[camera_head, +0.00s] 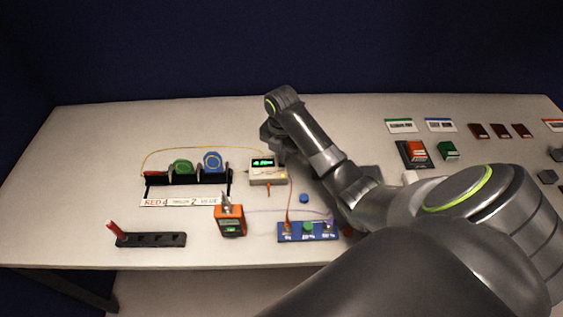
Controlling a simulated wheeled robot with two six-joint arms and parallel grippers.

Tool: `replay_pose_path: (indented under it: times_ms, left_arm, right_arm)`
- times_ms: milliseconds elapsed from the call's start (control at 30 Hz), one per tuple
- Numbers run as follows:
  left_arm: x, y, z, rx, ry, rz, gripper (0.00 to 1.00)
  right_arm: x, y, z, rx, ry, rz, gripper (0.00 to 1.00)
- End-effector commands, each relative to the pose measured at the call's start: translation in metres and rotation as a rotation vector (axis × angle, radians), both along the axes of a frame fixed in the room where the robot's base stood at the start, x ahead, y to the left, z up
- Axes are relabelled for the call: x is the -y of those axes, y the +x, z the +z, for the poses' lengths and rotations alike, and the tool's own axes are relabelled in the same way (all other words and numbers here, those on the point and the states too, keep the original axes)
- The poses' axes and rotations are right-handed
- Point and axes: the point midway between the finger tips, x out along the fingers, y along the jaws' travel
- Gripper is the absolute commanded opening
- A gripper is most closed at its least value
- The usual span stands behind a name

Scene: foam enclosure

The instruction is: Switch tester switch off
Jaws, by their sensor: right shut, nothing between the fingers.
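A cream box with a lit green display (267,173) stands on the table near the middle. The switch itself is too small to make out. My right gripper (272,150) is shut and empty, just behind the cream box's top right side. Its fingertips are partly hidden, so I cannot tell whether they touch the box. My left gripper is out of view.
A black rack (188,177) with green and blue spools stands left of the box. A blue board (308,231) with wires lies in front, by a blue cap (304,198). A black holder (150,240) sits at front left. Colored blocks and cards are at right, beyond my arm.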

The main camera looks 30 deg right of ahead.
Motion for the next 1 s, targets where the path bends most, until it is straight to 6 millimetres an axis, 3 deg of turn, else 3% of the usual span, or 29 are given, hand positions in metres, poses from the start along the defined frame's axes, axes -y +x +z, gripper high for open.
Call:
replay_pose_path:
  times_ms: [1000]
  left_arm:
    - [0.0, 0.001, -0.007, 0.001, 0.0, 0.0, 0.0]
  right_arm:
    - [0.0, 0.0, -0.016, -0.001, 0.0, 0.0, 0.0]
